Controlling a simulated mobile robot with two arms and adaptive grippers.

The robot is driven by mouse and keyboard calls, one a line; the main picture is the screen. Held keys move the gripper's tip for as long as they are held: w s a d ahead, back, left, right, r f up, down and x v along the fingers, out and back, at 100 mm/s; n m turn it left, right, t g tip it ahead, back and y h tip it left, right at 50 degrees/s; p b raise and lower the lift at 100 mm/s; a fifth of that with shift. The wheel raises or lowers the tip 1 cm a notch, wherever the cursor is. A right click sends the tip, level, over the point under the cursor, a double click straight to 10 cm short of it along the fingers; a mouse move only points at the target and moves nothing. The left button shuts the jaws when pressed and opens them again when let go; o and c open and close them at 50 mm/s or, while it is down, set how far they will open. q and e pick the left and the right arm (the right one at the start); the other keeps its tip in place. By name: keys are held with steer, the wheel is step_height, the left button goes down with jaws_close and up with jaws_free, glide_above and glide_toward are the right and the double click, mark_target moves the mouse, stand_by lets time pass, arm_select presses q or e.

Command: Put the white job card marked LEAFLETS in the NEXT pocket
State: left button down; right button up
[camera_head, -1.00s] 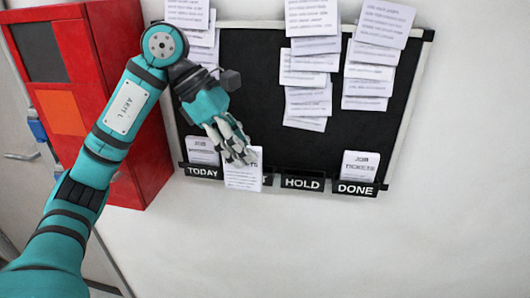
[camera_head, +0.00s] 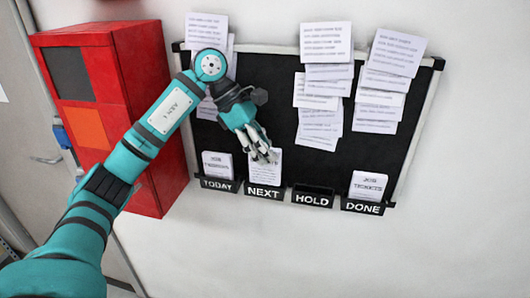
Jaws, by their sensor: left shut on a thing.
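The white job card (camera_head: 264,172) stands upright at the NEXT pocket (camera_head: 263,193), with its lower end behind the pocket's black label front. My left gripper (camera_head: 265,157) is shut on the card's top edge, and its fingers cover most of the card's heading, so the word LEAFLETS cannot be read. My right gripper is not in view.
The TODAY pocket (camera_head: 219,184) and the DONE pocket (camera_head: 362,207) hold white cards. The HOLD pocket (camera_head: 313,198) looks empty. Several paper sheets (camera_head: 325,75) hang on the black board (camera_head: 275,80). A red cabinet (camera_head: 155,110) stands close left of my arm.

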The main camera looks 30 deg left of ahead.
mark_target(265, 166)
arm_select(q)
steer(key=f, duration=0.1)
steer(key=f+p, duration=0.1)
steer(key=f, duration=0.1)
steer(key=shift+w+a+f+p, duration=0.25)
steer(key=shift+w+a+p, duration=0.05)
steer(key=shift+w+p, duration=0.1)
steer(key=shift+f, duration=0.1)
steer(key=shift+f, duration=0.15)
steer(key=c, duration=1.3)
jaws_free()
steer(key=shift+o, duration=0.2)
